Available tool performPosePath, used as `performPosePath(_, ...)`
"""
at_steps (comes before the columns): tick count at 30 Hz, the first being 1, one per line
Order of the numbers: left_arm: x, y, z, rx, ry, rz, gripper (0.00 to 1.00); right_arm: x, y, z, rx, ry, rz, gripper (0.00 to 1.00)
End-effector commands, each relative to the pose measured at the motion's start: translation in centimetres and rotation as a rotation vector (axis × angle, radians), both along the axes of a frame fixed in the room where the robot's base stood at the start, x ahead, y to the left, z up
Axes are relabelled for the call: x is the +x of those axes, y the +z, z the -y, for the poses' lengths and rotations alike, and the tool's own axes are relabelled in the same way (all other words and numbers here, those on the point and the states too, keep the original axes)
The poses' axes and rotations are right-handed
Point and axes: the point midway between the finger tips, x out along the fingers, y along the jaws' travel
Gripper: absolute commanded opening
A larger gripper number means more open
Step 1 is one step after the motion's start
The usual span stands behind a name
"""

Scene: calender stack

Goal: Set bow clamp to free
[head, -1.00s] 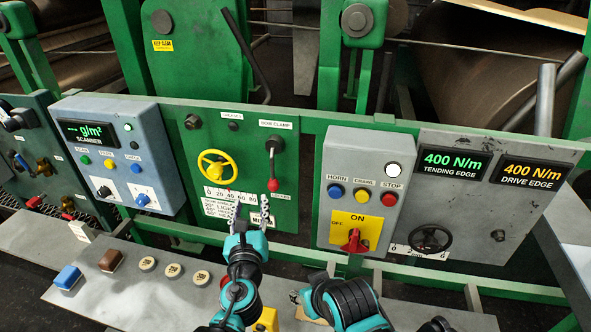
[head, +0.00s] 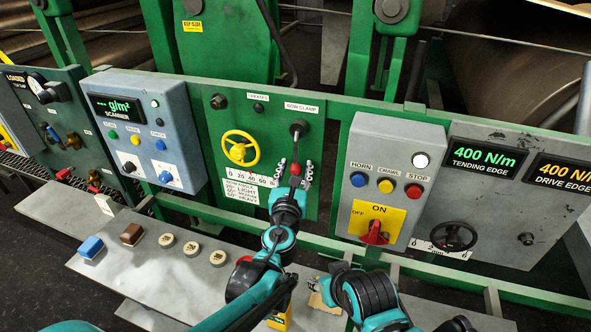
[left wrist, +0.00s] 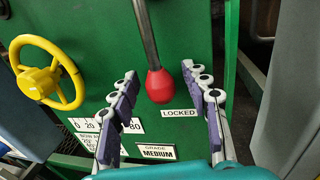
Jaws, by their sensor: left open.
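The bow clamp lever (head: 297,146) hangs down from its pivot under the BOW CLAMP label (head: 302,107) on the green panel. Its red knob (left wrist: 160,86) is at the lower end, just above and left of the LOCKED label (left wrist: 180,113). My left gripper (head: 296,170) is open at the knob. In the left wrist view its fingers (left wrist: 166,90) stand on either side of the knob, with gaps on both sides. No FREE label can be read. My right gripper (head: 318,288) is low in front of the panels, and its jaws are unclear.
A yellow handwheel (head: 240,149) with a scale below it is left of the lever. The blue scanner box (head: 148,135) is further left. A grey box (head: 390,175) with HORN, CRAWL and STOP buttons and a red switch (head: 374,233) is on the right.

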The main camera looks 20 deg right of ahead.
Motion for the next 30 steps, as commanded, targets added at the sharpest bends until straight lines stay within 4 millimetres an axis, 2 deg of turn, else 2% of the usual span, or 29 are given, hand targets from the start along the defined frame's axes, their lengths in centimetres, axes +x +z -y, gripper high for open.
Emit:
performPosePath(1, 0.0, 0.0, 0.0, 0.0, 0.0, 0.0, 0.47, 0.0, 0.0, 0.0, 0.0, 0.0, 0.0, 0.4)
performPosePath(2, 0.0, 0.0, 0.0, 0.0, 0.0, 0.0, 0.41, 0.0, 0.0, 0.0, 0.0, 0.0, 0.0, 0.4)
performPosePath(6, 0.0, 0.0, 0.0, 0.0, 0.0, 0.0, 0.05, 0.0, 0.0, 0.0, 0.0, 0.0, 0.0, 0.4)
performPosePath(7, 0.0, 0.0, 0.0, 0.0, 0.0, 0.0, 0.0, 0.0, 0.0, 0.0, 0.0, 0.0, 0.0, 0.4)
performPosePath(20, -0.4, 0.1, 0.6, -0.05, -0.001, -0.034, 0.0, 0.0, 0.4, 0.0, 0.0, 0.0, 0.0, 0.4)
performPosePath(30, -1.9, 0.8, 2.7, -0.251, -0.001, -0.17, 0.0, 0.0, 1.8, 0.0, 0.0, 0.0, 0.0, 0.4)
